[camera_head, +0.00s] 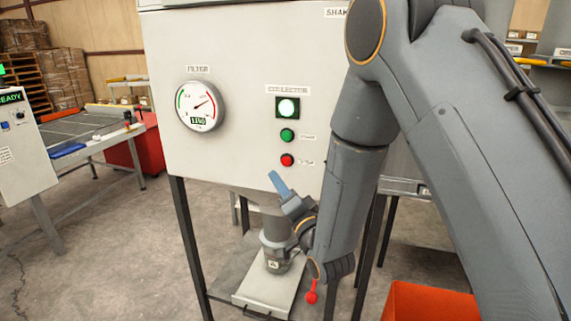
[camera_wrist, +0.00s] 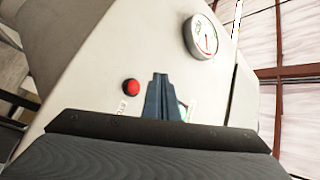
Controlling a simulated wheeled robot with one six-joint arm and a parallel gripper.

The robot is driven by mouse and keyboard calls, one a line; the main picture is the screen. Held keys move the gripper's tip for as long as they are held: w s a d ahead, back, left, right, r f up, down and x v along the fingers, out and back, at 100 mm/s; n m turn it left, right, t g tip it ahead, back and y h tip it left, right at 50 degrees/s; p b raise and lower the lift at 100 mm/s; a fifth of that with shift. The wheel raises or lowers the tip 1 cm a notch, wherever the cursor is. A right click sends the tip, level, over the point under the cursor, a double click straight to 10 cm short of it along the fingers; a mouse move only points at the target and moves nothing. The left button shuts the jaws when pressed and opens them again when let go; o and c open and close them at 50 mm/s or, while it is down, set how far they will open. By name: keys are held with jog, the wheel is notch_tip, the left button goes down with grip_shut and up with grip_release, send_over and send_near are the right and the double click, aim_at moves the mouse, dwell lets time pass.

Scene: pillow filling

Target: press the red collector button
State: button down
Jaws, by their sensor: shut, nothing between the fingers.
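The red collector button (camera_head: 287,160) is the lowest in a column on the front of the white cabinet (camera_head: 235,60). The green button (camera_head: 287,135) is above it, and a lit white-green lamp (camera_head: 287,107) is at the top under the COLLECTOR label. My gripper (camera_head: 276,178) is shut and empty, its blue fingers pointing up toward the panel just below the red button. In the wrist view the red button (camera_wrist: 131,87) is left of my shut fingertips (camera_wrist: 160,76), apart from them in the picture. The fingers partly hide the green button there. Contact is not visible.
A round filter gauge (camera_head: 201,106) is on the panel's left. Below the cabinet are a grey canister (camera_head: 275,240) and a pale tray (camera_head: 262,290). An orange bin (camera_head: 425,305) stands at lower right. A control box (camera_head: 20,150) and bench (camera_head: 90,130) are at left.

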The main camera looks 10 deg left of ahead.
jog(key=shift+w+d+b, duration=0.15)
jog(key=shift+w+b, duration=0.25)
jog(key=shift+w, duration=1.2)
jog(key=shift+w+d+b, duration=0.1)
jog(key=shift+w+b, duration=0.25)
jog(key=shift+w, duration=1.25)
jog(key=shift+w, duration=0.15)
jog(key=shift+w, duration=0.25)
jog(key=shift+w+d+b, duration=0.1)
jog(key=shift+w+b, duration=0.4)
jog(key=shift+s, duration=0.1)
dwell(0.5)
jog(key=shift+s, duration=0.8)
jog(key=shift+s+a+p, duration=0.15)
jog(key=shift+s+p, duration=0.15)
jog(key=shift+s, duration=0.95)
jog(key=shift+s+a+p, duration=0.15)
jog(key=shift+s+p, duration=0.1)
jog(key=shift+s, duration=1)
